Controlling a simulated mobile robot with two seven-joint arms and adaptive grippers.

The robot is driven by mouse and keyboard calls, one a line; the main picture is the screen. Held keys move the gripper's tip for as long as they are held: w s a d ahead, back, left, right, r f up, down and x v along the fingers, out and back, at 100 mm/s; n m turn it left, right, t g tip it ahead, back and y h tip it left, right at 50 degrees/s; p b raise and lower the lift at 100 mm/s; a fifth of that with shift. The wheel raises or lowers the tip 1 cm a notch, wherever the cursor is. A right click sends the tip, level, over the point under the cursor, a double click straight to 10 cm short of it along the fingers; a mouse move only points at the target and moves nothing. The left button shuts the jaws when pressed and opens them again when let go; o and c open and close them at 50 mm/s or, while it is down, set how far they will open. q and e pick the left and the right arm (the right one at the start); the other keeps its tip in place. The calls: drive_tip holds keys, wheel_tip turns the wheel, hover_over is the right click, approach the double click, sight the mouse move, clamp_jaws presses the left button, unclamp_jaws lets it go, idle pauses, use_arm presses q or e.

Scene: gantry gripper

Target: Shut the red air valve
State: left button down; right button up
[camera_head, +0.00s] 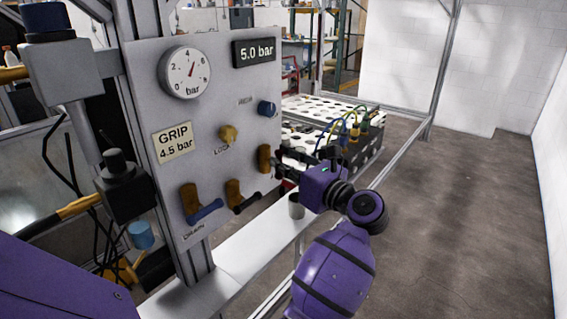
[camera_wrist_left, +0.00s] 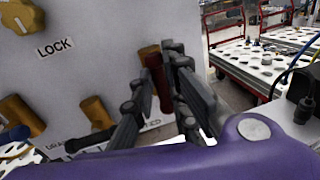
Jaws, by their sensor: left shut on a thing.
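The red air valve has a brass body (camera_head: 264,158) at the right edge of the grey panel in the head view. In the wrist view its dark red handle (camera_wrist_left: 158,85) points down along the panel, below the brass top. My left gripper (camera_head: 283,171) is at this valve, its fingers (camera_wrist_left: 158,98) on either side of the handle and shut on it. The fingers hide most of the handle in the head view. My right gripper is not in view.
The panel (camera_head: 215,100) also carries a blue-handled valve (camera_head: 206,211), a black-handled valve (camera_head: 245,204), a brass LOCK knob (camera_head: 228,133), a blue knob (camera_head: 266,108), a gauge (camera_head: 185,72) and a 5.0 bar display (camera_head: 255,52). A cup (camera_head: 296,206) stands below. Floor at right is clear.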

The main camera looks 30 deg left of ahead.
use_arm(q)
drive_tip(key=shift+m, duration=0.3)
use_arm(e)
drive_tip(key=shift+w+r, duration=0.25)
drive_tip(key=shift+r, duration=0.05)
use_arm(q)
drive_tip(key=shift+w+f+m+g+h+p, duration=0.2)
drive_tip(key=shift+m+g+p, duration=0.65)
drive_tip(key=shift+m, duration=1.6)
drive_tip(key=shift+w+f+m+g+h+p, duration=0.1)
drive_tip(key=shift+w+m+g+h+p, duration=0.25)
drive_tip(key=shift+m+p, duration=1.45)
drive_tip(key=shift+w+f+m+g+h+p, duration=0.1)
drive_tip(key=shift+m+g+h+p, duration=0.35)
drive_tip(key=shift+m, duration=2.6)
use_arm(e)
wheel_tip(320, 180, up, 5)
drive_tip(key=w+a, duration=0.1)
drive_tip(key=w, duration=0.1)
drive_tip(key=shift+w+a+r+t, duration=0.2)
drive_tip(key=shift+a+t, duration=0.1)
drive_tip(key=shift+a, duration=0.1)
use_arm(q)
drive_tip(key=shift+g, duration=0.25)
drive_tip(key=shift+r, duration=0.1)
drive_tip(key=c, duration=1.8)
unclamp_jaws()
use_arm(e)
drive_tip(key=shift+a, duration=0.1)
